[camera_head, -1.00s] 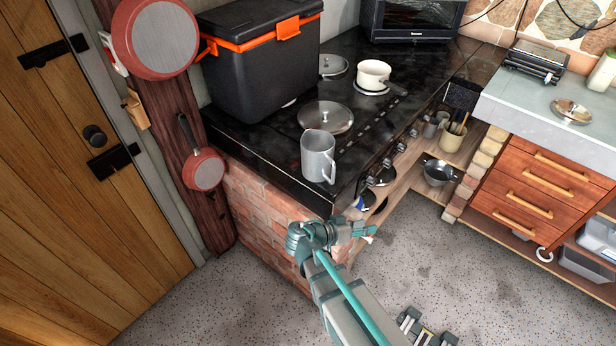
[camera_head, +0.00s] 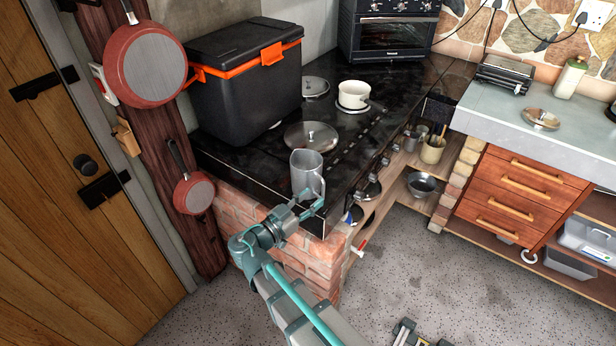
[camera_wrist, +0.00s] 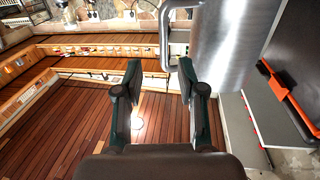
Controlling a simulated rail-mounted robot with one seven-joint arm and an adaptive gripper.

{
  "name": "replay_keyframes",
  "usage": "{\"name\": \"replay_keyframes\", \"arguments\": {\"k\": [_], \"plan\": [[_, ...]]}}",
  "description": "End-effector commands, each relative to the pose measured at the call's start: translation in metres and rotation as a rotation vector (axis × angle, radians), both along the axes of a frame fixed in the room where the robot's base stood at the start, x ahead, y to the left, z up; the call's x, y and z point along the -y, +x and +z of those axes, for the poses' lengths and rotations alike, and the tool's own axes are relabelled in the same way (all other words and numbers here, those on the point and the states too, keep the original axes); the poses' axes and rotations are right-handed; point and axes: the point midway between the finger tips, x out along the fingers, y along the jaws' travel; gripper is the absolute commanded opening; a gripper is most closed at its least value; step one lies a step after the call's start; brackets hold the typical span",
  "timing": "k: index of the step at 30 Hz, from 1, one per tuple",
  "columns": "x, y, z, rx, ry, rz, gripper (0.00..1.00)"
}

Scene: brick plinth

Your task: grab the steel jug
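The steel jug (camera_head: 305,172) stands upright on the black stove top, near its front corner. In the head view its handle is on its right side. My gripper (camera_head: 304,208) is in front of the jug's lower part, close to the stove edge. In the wrist view the gripper (camera_wrist: 157,78) is open with nothing between its fingers. There the jug (camera_wrist: 235,50) fills the upper right, beyond the right finger. Its handle (camera_wrist: 165,38) lies ahead of the gap between the fingertips. I cannot tell whether a finger touches the jug.
A pan lid (camera_head: 311,137) lies just behind the jug. A white saucepan (camera_head: 354,94) and a black cool box (camera_head: 246,80) with orange trim stand farther back. The brick plinth (camera_head: 245,215) is below the stove top. Red pans (camera_head: 145,65) hang at the left.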

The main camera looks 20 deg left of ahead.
Motion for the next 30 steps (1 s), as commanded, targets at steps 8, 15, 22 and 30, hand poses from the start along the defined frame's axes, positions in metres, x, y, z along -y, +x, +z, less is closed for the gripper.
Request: {"name": "replay_keyframes", "arguments": {"k": [8, 15, 22, 30], "plan": [[0.005, 0.014, 0.001, -0.001, 0.000, -0.001, 0.40], [0.011, 0.040, 0.005, -0.003, -0.001, -0.002, 0.40], [0.020, 0.059, 0.001, -0.002, -0.001, -0.001, 0.40], [0.020, 0.059, 0.000, -0.002, 0.000, 0.000, 0.28]]}}
